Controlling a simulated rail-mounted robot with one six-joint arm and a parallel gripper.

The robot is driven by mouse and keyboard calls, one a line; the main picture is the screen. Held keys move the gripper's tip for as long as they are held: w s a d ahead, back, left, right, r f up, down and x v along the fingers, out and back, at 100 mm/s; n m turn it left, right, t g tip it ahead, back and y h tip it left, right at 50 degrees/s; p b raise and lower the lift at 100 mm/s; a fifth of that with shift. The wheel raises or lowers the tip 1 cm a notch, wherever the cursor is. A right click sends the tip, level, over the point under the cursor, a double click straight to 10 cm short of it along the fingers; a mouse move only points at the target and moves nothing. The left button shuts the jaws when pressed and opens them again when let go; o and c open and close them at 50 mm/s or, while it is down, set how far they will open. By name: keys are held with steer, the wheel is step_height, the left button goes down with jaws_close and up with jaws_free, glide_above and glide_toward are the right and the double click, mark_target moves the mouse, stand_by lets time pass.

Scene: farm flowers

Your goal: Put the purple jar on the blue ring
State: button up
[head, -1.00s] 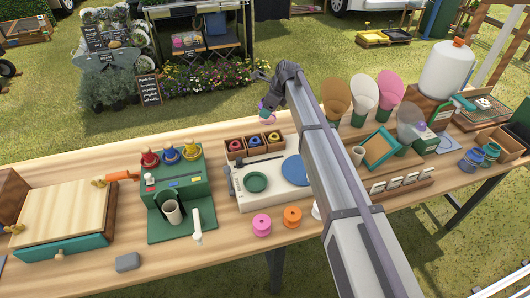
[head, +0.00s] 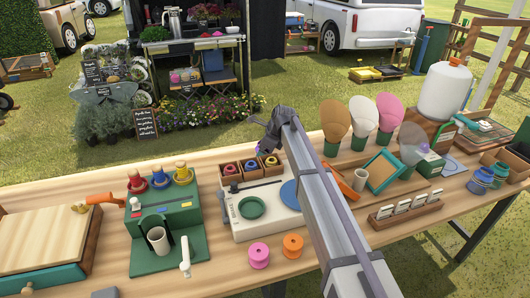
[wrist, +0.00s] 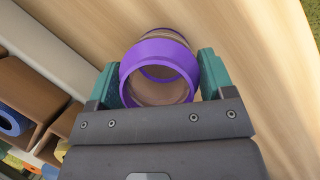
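The purple jar (wrist: 160,52) is a short, hollow piece with purple rims, seen end-on in the wrist view. My gripper (wrist: 161,78) has a green finger against each side of it and looks shut on it. In the head view my gripper (head: 264,151) is small, behind the white panel, near the brown trays, and the jar is mostly hidden by it. A flat blue disc, apparently the blue ring (head: 289,193), lies on the right of the white panel (head: 265,224), partly hidden by my arm. A green ring (head: 251,207) lies to its left.
Brown trays (head: 228,180) with coloured spools stand behind the panel. The green stand (head: 165,213) with coloured knobs is to the left. A pink spool (head: 259,255) and an orange spool (head: 292,246) stand in front. Cone holders (head: 335,118) stand to the right.

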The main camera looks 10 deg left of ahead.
steer(key=o, duration=0.3)
steer(key=shift+r+p, duration=0.35)
steer(key=w+p+v, duration=0.1)
steer(key=p+v, duration=1)
steer(key=v, duration=0.1)
steer(key=s+d+n+h, duration=0.1)
steer(key=s+d+n, duration=0.5)
steer(key=s+d, duration=0.4)
steer(key=s+d+f+n+h, duration=0.1)
steer(key=s+d+n+h, duration=0.1)
steer(key=s+d+n, duration=0.4)
steer(key=s+d+n+h, duration=0.1)
steer(key=s+d+n, duration=0.6)
steer(key=s+d, duration=0.7)
steer(key=shift+s+f+g, duration=0.15)
steer(key=shift+s, duration=1.35)
steer(key=shift+s+f+g, duration=0.15)
steer(key=shift+s, duration=1.4)
steer(key=shift+o, duration=0.6)
steer(key=shift+w+d, duration=0.1)
steer(key=shift+w, duration=0.05)
